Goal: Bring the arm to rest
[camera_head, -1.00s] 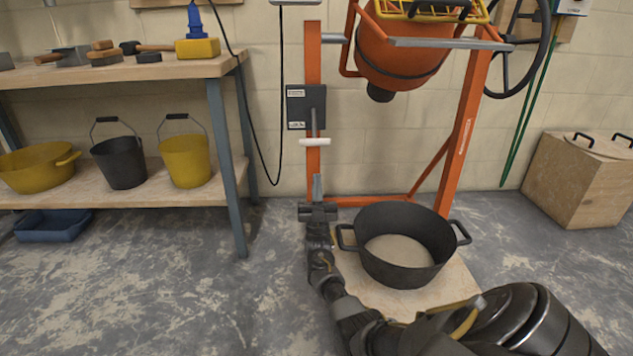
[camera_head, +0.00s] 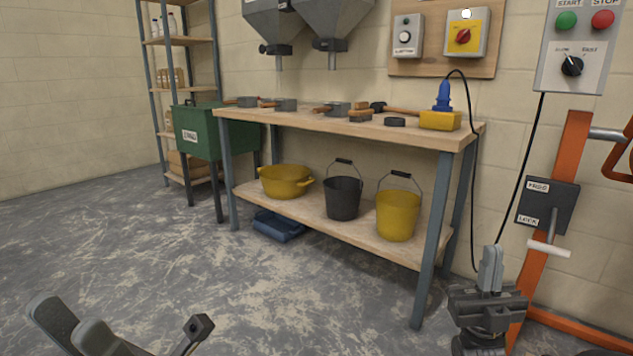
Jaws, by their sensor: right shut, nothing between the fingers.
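My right gripper (camera_head: 490,268) is at the lower right, pointing up. Its fingers are together with nothing between them. It stands in front of the orange mixer frame (camera_head: 548,222), just left of and below the grey lock box (camera_head: 547,206) and its white-gripped lever. I cannot tell whether it touches the frame. My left gripper (camera_head: 75,325) shows at the bottom left edge, over the floor. Its fingers are partly cut off, and I see no object at them. The rest of both arms is mostly out of view.
A wooden workbench (camera_head: 300,122) holds tools and a yellow-and-blue device (camera_head: 440,118). Its lower shelf (camera_head: 350,230) carries a yellow tub (camera_head: 286,181), a black bucket (camera_head: 343,198) and a yellow bucket (camera_head: 397,215). A blue tray (camera_head: 278,226) lies underneath. The floor in front is clear.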

